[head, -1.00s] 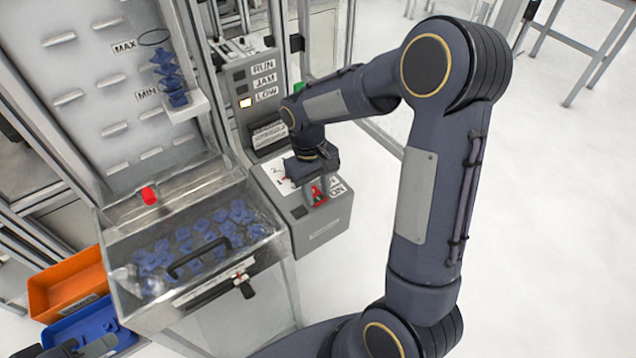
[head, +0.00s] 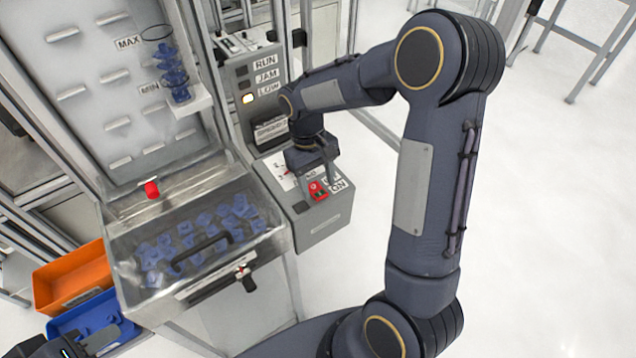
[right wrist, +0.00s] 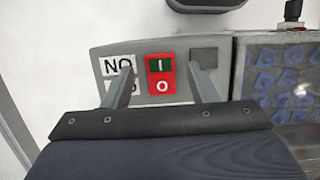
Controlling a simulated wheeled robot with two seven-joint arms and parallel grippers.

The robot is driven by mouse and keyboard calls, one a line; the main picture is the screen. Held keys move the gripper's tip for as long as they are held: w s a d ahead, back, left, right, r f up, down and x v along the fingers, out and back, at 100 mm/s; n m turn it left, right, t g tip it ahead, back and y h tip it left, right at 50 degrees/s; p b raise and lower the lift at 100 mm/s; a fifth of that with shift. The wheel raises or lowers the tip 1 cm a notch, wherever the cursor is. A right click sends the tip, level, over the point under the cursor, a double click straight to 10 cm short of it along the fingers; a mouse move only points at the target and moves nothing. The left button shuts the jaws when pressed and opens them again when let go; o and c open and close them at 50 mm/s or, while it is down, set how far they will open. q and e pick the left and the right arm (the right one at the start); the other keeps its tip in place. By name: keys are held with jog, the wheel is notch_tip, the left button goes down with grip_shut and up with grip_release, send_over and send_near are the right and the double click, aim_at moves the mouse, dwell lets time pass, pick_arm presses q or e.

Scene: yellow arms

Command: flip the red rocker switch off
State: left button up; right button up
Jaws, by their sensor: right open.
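The red rocker switch (head: 317,190) sits on the sloped top of a grey control box. In the right wrist view the switch (right wrist: 161,77) has a green half marked I and a red half marked O. I cannot tell surely which half is pressed in. My right gripper (head: 322,178) is over the box, close to the switch. In the wrist view my right gripper (right wrist: 163,86) is open and empty, one finger on each side of the switch. Contact with the box is unclear. My left gripper (head: 78,346) is partly visible in the bottom left corner.
A clear-lidded hopper (head: 200,245) of blue parts stands left of the control box. An indicator panel (head: 258,85) marked RUN, JAM and LOW rises behind, its LOW lamp lit. Orange (head: 70,278) and blue (head: 95,318) bins stand lower left.

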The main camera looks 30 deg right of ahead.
aim_at(315, 187)
jog(key=v, duration=0.6)
jog(key=shift+r, duration=0.4)
jog(key=s+a+r+m+t+y, duration=0.1)
jog(key=s+t, duration=0.3)
jog(key=s, duration=0.5)
jog(key=s+a+r+m+t+y, duration=0.1)
jog(key=s+a+r+t+y, duration=0.2)
jog(key=s, duration=0.7)
jog(key=shift+r+m+t, duration=0.3)
jog(key=shift+t, duration=0.5)
